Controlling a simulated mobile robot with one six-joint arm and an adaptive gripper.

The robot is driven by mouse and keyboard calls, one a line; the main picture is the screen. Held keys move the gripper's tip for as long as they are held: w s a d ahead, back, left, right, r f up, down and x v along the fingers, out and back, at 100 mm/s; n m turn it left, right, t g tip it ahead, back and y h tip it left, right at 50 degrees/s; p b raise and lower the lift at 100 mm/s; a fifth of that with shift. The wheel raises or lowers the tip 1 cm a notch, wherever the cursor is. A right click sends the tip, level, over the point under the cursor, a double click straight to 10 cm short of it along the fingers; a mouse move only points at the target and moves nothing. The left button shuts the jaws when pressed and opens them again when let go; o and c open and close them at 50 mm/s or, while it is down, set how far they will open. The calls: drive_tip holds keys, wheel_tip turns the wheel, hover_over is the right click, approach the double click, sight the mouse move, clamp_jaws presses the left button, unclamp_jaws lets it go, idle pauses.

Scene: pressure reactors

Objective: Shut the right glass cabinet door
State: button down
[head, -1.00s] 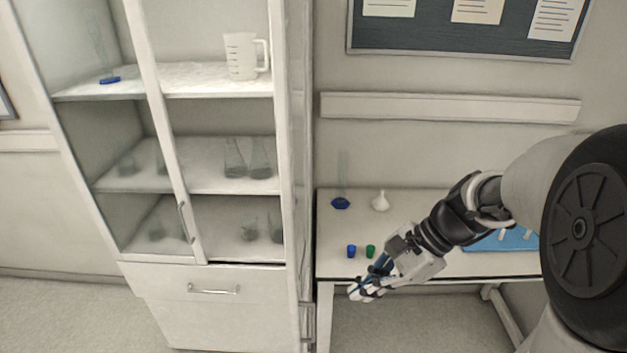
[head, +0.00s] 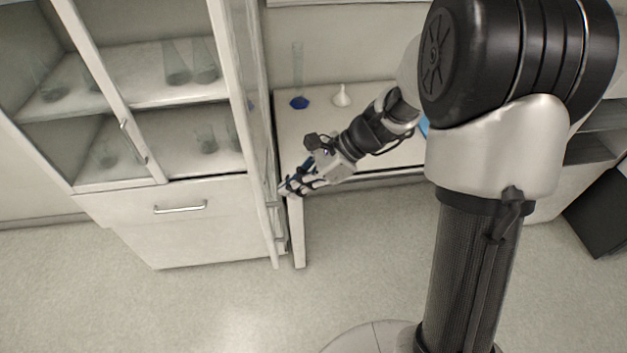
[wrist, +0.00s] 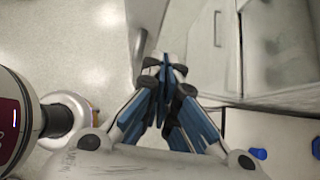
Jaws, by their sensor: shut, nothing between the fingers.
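The cabinet's right glass door (head: 268,222) stands swung open in the head view. It is seen nearly edge-on at the cabinet's right side, and the right half behind it is uncovered. In the wrist view a pale door panel (wrist: 147,14) shows just beyond the fingertips. My gripper (head: 287,189) is shut and empty, close to the right of the door, low by the bench's front left corner. Its blue-sided fingers meet in the wrist view (wrist: 163,66). I cannot tell whether they touch the door.
The left glass door (head: 107,92) is shut. A drawer (head: 140,202) lies below, closed. Glassware (head: 190,62) stands on the shelves. The bench (head: 375,152) at right carries a blue-based cylinder (head: 299,80) and a white funnel (head: 341,96). The floor (head: 180,305) in front is clear.

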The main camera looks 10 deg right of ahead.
drive_tip(key=shift+a, duration=1.1)
drive_tip(key=shift+a, duration=0.1)
